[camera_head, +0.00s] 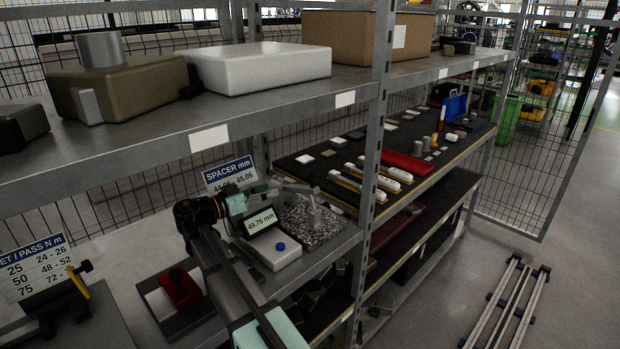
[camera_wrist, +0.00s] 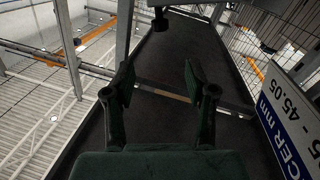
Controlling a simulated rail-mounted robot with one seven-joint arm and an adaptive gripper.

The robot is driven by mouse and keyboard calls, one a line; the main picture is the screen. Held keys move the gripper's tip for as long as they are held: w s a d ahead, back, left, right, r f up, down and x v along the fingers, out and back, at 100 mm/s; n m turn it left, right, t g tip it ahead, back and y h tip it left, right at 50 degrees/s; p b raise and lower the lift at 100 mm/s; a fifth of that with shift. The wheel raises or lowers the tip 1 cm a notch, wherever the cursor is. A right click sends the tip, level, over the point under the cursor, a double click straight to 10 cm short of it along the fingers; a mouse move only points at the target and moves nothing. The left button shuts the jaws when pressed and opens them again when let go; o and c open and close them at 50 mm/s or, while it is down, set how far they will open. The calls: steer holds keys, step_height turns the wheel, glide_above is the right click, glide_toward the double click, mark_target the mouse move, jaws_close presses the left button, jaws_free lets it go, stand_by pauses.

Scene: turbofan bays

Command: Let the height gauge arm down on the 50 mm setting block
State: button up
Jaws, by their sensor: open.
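The height gauge's grey arm (camera_head: 297,186) reaches out over a speckled granite plate (camera_head: 327,231). A small grey upright piece (camera_head: 314,214) stands on the plate under the arm's outer end; I cannot tell whether they touch. The display (camera_head: 261,221) reads 49.75 mm, above a white box with a blue button (camera_head: 281,246). My gripper (camera_head: 268,190) is beside the gauge arm in the head view, its fingers partly hidden. In the wrist view my gripper (camera_wrist: 158,82) is open with nothing between the fingers. A dark tip (camera_wrist: 159,20) hangs in at the top there.
A SPACER mm sign (camera_head: 230,174) stands behind the gauge and shows close on the right in the wrist view (camera_wrist: 290,120). A shelf (camera_head: 280,108) with boxes runs overhead. A steel post (camera_head: 375,150) stands to the right. A red block (camera_head: 180,287) lies at front left.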

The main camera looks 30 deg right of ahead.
mark_target(310, 176)
steer(key=d+p, duration=0.5)
steer(key=d, duration=1)
steer(key=shift+w+d, duration=0.15)
steer(key=shift+w, duration=0.05)
jaws_close()
